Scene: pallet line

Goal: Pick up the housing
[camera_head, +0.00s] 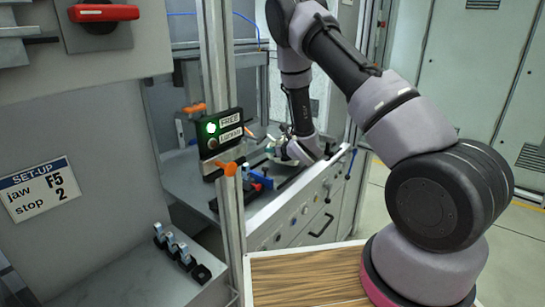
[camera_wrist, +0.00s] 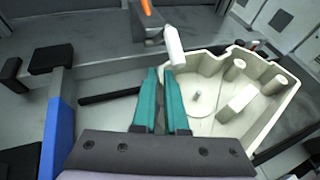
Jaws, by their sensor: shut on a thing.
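The housing (camera_wrist: 232,105) is a cream, open-topped shell with ribs and round bosses inside. It fills the right of the wrist view, to the right of my fingers. My gripper (camera_wrist: 160,74) has two teal fingers close together at the housing's left edge, shut on it. The spot where the fingertips meet the wall is partly hidden. In the head view a small pale part of the housing (camera_head: 283,152) shows at the end of my arm, low over the bench; my wrist hides most of it.
A sign (camera_head: 221,131) reads FREE and LOCKED, with a light glowing beside FREE. A blue clamp part (camera_head: 262,180) and an orange-topped post (camera_head: 230,169) stand in front. In the wrist view a blue block (camera_wrist: 55,135) and a dark rod (camera_wrist: 108,96) lie left of my fingers.

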